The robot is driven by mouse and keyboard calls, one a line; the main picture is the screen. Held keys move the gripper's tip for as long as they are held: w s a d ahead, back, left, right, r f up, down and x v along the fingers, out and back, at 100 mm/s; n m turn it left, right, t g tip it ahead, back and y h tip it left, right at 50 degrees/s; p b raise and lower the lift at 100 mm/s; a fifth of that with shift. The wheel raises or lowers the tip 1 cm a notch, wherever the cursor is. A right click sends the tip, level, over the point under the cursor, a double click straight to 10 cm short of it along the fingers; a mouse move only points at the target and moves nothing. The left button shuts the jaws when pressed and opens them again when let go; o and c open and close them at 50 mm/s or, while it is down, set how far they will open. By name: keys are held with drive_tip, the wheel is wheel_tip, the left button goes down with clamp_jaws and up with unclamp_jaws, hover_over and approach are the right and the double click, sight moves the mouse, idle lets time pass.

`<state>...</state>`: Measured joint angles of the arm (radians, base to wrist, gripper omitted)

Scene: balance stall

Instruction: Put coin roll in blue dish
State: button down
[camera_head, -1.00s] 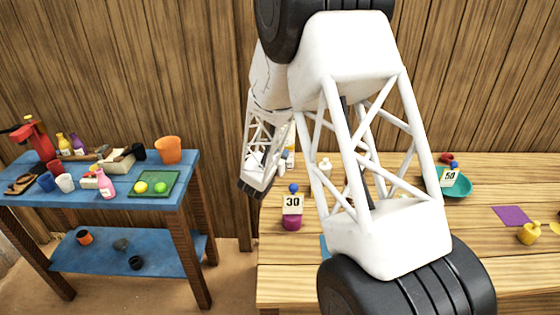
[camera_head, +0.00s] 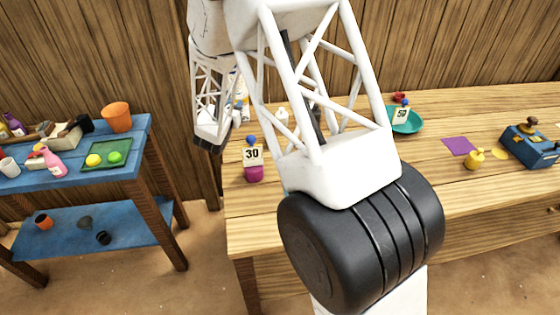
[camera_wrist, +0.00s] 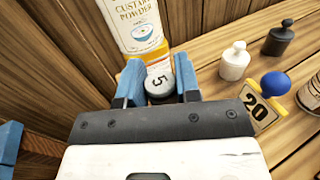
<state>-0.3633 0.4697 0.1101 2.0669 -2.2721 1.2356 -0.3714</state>
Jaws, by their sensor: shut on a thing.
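My gripper (camera_wrist: 159,82) shows in the wrist view with its two blue fingers on either side of a small cylinder, seemingly the coin roll (camera_wrist: 158,87), with a dark grey end and a white band marked 5. It is shut on this cylinder. An orange-and-white surface sits right behind it; I cannot tell whether it is part of the roll. In the head view the fingers and roll cannot be made out behind my arm. A teal-blue dish (camera_head: 408,125) lies at the table's back, right of my arm, with a 50 card at its left edge.
A custard powder container (camera_wrist: 138,24) stands just beyond my fingers. A white weight (camera_wrist: 235,62), a dark weight (camera_wrist: 279,38) and a 20 card (camera_wrist: 259,105) are to the right. A 30 card (camera_head: 252,154) stands near the table's left edge. A blue device (camera_head: 530,145) is far right.

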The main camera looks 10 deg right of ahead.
wheel_tip(320, 180, up, 6)
drive_tip(key=shift+s+f, duration=0.1)
drive_tip(key=shift+f, duration=0.15)
drive_tip(key=s+d+r+m+g+h, duration=0.1)
drive_tip(key=s+d, duration=0.2)
drive_tip(key=s, duration=0.9)
drive_tip(key=s+d+r+m+g+h, duration=0.1)
drive_tip(key=s+d+r+h, duration=0.15)
drive_tip(key=s, duration=1.05)
drive_tip(key=s+d+r+m+g+h, duration=0.1)
drive_tip(key=s+d, duration=0.2)
drive_tip(key=s, duration=0.9)
drive_tip(key=s+d+f+m+g+h, duration=0.1)
drive_tip(key=s+d+f, duration=0.3)
drive_tip(key=s, duration=0.5)
drive_tip(key=s+d+f+m, duration=0.1)
drive_tip(key=s+d, duration=0.4)
drive_tip(key=s, duration=0.4)
wheel_tip(320, 180, down, 9)
drive_tip(key=shift+w+f, duration=0.15)
drive_tip(key=shift+w, duration=0.15)
drive_tip(key=shift+d, duration=0.1)
drive_tip(key=shift+w+f, duration=0.25)
drive_tip(key=shift+w, duration=2.25)
drive_tip(key=shift+w+f, duration=0.25)
drive_tip(key=shift+w, duration=2.3)
drive_tip(key=shift+w+f, duration=0.25)
drive_tip(key=shift+w, duration=2.25)
